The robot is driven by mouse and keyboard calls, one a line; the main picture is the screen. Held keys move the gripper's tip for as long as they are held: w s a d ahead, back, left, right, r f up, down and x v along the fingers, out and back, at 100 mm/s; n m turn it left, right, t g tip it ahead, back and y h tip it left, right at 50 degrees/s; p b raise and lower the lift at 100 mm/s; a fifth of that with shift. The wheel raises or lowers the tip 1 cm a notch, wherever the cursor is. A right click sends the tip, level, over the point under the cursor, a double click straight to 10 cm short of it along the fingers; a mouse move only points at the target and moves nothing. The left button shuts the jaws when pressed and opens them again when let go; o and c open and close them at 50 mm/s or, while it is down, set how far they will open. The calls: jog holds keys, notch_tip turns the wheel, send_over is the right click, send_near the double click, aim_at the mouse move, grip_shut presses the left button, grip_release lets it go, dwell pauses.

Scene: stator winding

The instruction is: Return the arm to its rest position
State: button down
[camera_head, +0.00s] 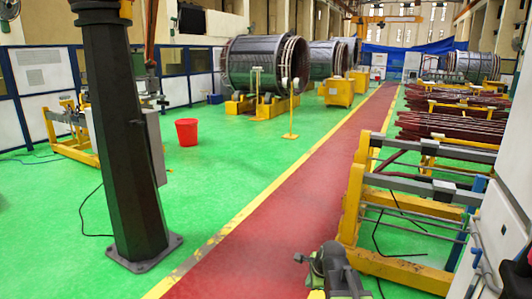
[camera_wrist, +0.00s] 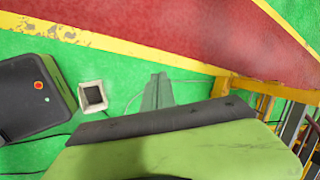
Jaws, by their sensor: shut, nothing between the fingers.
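My gripper (camera_wrist: 158,82) shows in the wrist view as two narrow grey fingers lying side by side, with only a thin line between them. It is shut and empty, over the green floor. A broad light green part with a black edge fills the lower middle of that view and hides what lies below. In the head view, a dark grey jointed part, which looks like my arm (camera_head: 334,272), shows at the bottom edge, right of centre. I cannot make out the fingers there.
A dark post (camera_head: 122,140) stands at left. A yellow frame (camera_head: 400,265) stands close at right, with racks of dark red bars (camera_head: 450,125) beyond. A red bucket (camera_head: 187,132) is on the green floor. The red walkway (camera_head: 290,210) is clear.

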jog(key=s+f+n+g, duration=0.1)
jog(key=s+n+g, duration=0.1)
jog(key=s+n, duration=0.5)
jog(key=s+d+f+n+g+h, duration=0.1)
jog(key=s+n+g, duration=0.2)
jog(key=s+n, duration=0.4)
jog(key=n, duration=0.4)
jog(key=shift+s+d+f+h, duration=0.15)
jog(key=shift+f+h, duration=0.15)
jog(key=shift+f, duration=0.1)
